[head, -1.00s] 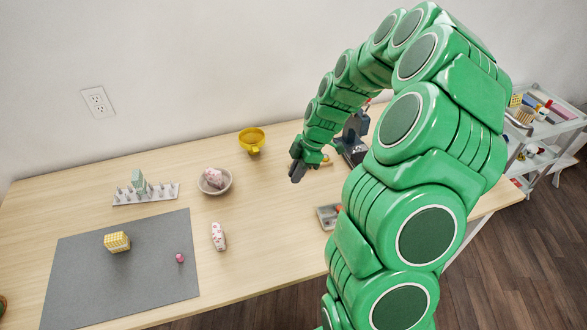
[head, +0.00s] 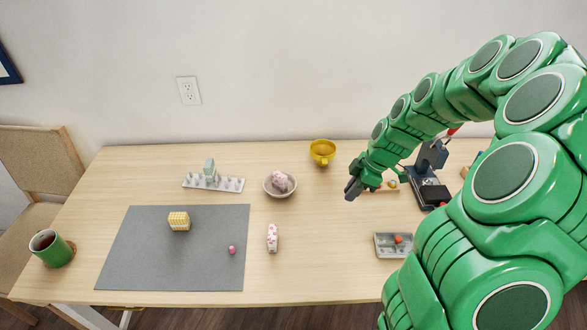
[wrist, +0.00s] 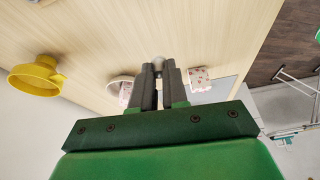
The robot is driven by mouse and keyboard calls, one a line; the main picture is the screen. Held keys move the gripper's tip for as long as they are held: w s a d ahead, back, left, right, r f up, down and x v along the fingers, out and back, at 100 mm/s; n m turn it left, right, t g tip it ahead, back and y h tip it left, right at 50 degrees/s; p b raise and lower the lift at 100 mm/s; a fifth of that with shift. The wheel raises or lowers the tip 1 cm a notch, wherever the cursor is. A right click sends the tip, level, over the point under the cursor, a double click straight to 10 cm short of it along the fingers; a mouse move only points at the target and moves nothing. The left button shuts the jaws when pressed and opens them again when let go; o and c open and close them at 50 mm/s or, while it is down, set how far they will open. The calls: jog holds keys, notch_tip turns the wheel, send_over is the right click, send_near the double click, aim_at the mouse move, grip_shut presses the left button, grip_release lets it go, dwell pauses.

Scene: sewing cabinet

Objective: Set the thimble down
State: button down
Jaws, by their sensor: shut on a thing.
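My gripper (head: 353,190) is above the right half of the table, in front of the yellow funnel-like cup (head: 322,152). In the wrist view its two dark fingers (wrist: 160,74) are close together. A small pale grey thing, which looks like the thimble (wrist: 158,61), shows at their tips. The gripper is shut on it, clear of the tabletop. In the head view the thimble cannot be made out.
A grey mat (head: 130,260) holds a yellow checked block (head: 179,221) and a pink ball (head: 232,250). A spool rack (head: 230,185), a bowl (head: 268,190), a pink-patterned piece (head: 272,238), a sectioned tray (head: 383,250) and a mug (head: 55,255) stand around. Bare wood lies between them.

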jog(key=w+a+m, duration=0.2)
jog(key=w+a, duration=0.5)
jog(key=w, duration=0.1)
jog(key=m+t, duration=0.1)
send_over(286, 166)
jog(key=s+d, duration=0.1)
jog(key=d, duration=0.1)
jog(key=f, duration=0.8)
jog(key=shift+s+a+f, duration=0.1)
jog(key=shift+s+a, duration=0.1)
jog(key=shift+a, duration=0.05)
jog(key=shift+w+a+f, duration=0.15)
jog(key=shift+w+f, duration=0.3)
jog(key=shift+f, duration=0.2)
jog(key=shift+w+f, duration=0.1)
jog(key=shift+f, duration=1.45)
jog(key=shift+f, duration=0.15)
jog(key=c, duration=1.1)
grip_release()
jog(key=shift+c, duration=0.2)
